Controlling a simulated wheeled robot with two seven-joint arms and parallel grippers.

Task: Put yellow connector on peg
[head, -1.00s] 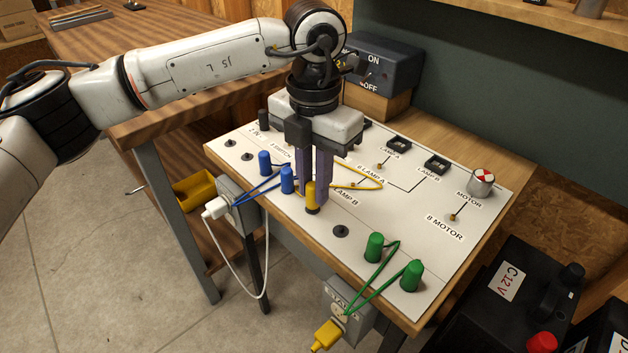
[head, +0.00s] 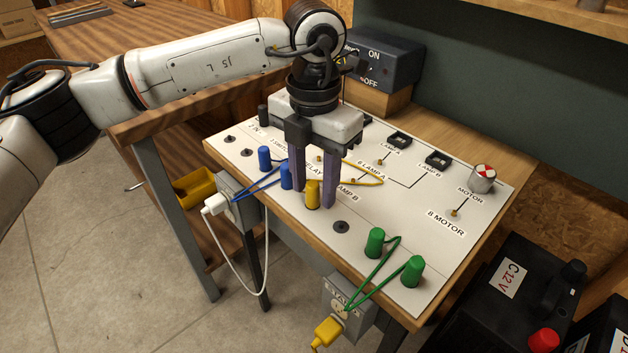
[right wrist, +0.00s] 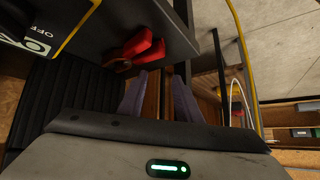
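The yellow connector (head: 313,196) stands upright on the white board (head: 385,245), in the row with the blue and green connectors. Its base meets the board; the peg under it is hidden. A yellow wire (head: 365,172) lies in a loop on the board behind it. My left gripper (head: 314,198) points down with its fingers apart, one at each side of the yellow connector, and gaps show. My right gripper (right wrist: 161,78) shows only in the right wrist view, open and empty, away from the board.
Two blue connectors (head: 264,160) stand left of the yellow one, two green connectors (head: 374,242) at right. A bare dark peg (head: 341,227) lies between yellow and green. A grey switch box (head: 385,65) stands behind. A black battery (head: 505,290) is at lower right.

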